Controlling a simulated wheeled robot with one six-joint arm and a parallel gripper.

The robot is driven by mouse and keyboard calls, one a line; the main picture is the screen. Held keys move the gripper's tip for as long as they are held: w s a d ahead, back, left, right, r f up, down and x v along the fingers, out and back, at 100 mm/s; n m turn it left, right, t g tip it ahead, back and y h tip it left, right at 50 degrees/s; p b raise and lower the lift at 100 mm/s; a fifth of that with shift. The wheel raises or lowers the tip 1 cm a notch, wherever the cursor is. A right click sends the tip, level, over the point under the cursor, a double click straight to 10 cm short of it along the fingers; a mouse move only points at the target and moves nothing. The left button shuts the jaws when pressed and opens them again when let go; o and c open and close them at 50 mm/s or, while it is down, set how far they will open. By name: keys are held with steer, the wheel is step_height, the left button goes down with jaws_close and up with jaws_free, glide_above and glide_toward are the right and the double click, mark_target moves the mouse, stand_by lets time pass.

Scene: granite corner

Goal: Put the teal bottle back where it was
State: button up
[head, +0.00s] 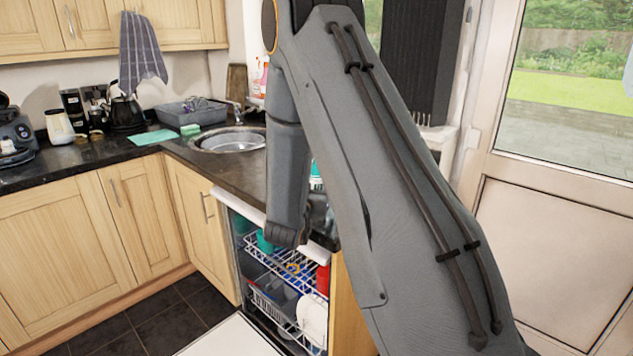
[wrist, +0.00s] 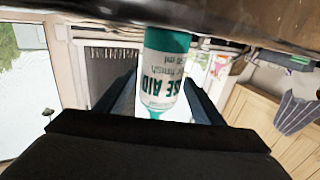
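The teal bottle (wrist: 166,72) is teal and white with a dark "RINSE AID" label. In the wrist view it sits between the two fingers of my gripper (wrist: 163,92), which press close on both sides. Its label reads upside down in this view, with the dark worktop (wrist: 270,50) at the top of the picture by its base. I cannot tell whether the base touches the worktop. In the head view only a small teal and white piece of the bottle (head: 316,178) shows behind my arm. My gripper is mostly hidden there.
An open dishwasher (head: 285,285) with loaded racks stands under the worktop, its white door (head: 230,338) lowered. The round sink (head: 228,141) and a grey dish rack (head: 190,110) are to the left. A glazed door (head: 560,180) is at the right.

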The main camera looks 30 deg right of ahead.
steer(key=shift+r, duration=0.1)
steer(key=shift+s+a, duration=0.15)
steer(key=shift+a, duration=0.05)
steer(key=b+v, duration=0.2)
steer(key=v, duration=0.9)
steer(key=shift+s+a, duration=0.2)
